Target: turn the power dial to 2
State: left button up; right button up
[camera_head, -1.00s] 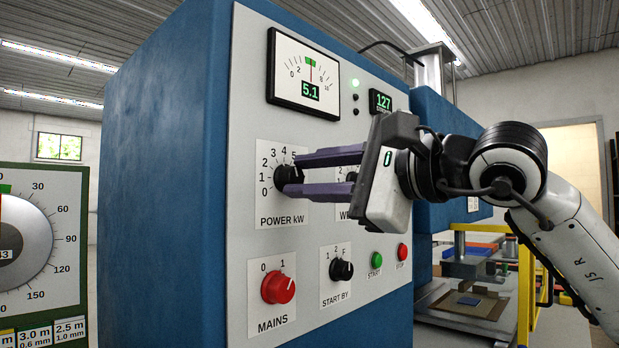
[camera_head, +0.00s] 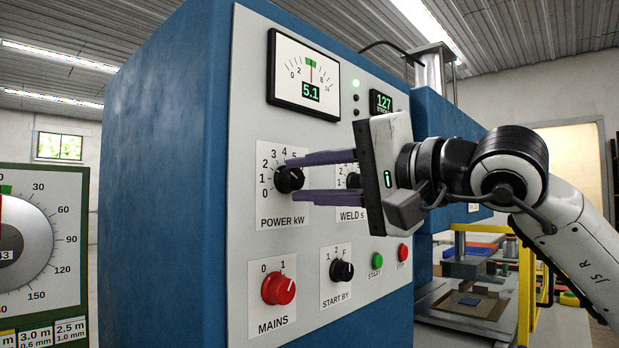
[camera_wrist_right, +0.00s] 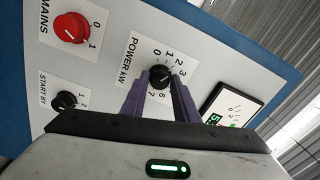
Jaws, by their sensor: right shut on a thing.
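The power dial (camera_head: 289,179) is a black round knob on a white plate marked POWER kW, with numbers around it. It also shows in the right wrist view (camera_wrist_right: 159,77). My right gripper (camera_head: 283,178) has its two purple fingers on either side of the dial and is shut on it. The fingers (camera_wrist_right: 160,83) flank the knob in the right wrist view too. The exact number the dial points at is hard to read. The meter (camera_head: 303,76) above shows 5.1. My left gripper is out of view.
The weld dial (camera_head: 352,180) is partly behind my right fingers. Below are the red mains knob (camera_head: 278,288), the black start-by knob (camera_head: 341,270), a green button (camera_head: 377,259) and a red button (camera_head: 403,252). A large round gauge (camera_head: 25,240) stands at the left.

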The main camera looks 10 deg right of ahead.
jog(key=shift+a, duration=0.1)
dwell(0.4)
jog(key=o, duration=1.1)
jog(key=shift+c, duration=0.2)
jog(key=shift+s, duration=0.1)
jog(key=b+v, duration=0.1)
jog(key=v, duration=0.9)
jog(key=shift+b, duration=0.4)
jog(key=shift+r, duration=0.1)
